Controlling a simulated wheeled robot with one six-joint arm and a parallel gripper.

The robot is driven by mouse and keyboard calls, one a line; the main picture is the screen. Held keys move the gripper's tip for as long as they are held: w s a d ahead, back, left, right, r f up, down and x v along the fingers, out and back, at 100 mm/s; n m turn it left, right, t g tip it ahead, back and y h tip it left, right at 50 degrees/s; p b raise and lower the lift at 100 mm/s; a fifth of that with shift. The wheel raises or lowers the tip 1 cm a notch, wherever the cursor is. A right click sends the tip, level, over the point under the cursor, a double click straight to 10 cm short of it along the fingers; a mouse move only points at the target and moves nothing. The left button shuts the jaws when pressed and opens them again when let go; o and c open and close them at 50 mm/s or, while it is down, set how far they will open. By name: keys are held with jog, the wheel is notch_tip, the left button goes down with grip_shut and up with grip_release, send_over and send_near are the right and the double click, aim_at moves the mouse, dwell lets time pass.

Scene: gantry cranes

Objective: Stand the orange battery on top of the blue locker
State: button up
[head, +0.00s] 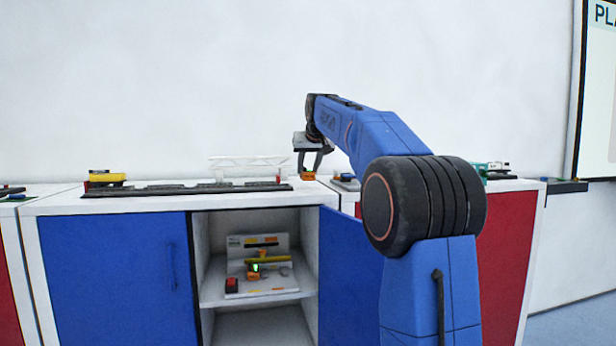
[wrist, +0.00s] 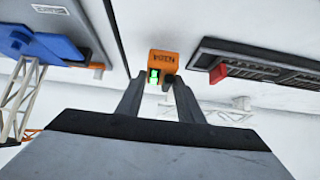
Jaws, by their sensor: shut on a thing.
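The orange battery (head: 309,175) is between the fingertips of my gripper (head: 312,166), at the right end of the blue locker's white top. In the wrist view the battery (wrist: 176,58) shows dark lettering and a green light, and my gripper's fingers (wrist: 158,88) are shut on it. I cannot tell whether its base touches the top. The blue locker (head: 115,275) has its left door shut and its right door open. Its white top (head: 60,206) lies under and around the battery. The battery's lower part is hard to make out.
A long dark rail (head: 185,189), a white truss (head: 248,163) and a yellow block (head: 107,176) lie on the locker top. A small grey item (head: 345,183) is right of the battery. The open shelf (head: 215,290) holds a panel with orange, yellow and red parts and a green light.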

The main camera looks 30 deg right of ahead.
aim_at(309, 172)
jog(key=shift+f, duration=1.45)
jog(key=o, duration=1.2)
jog(key=shift+f, duration=0.1)
jog(key=shift+s+a+r, duration=0.1)
jog(key=shift+s+r, duration=0.2)
jog(key=shift+r, duration=0.2)
jog(key=v, duration=1.1)
jog(key=shift+s, duration=0.1)
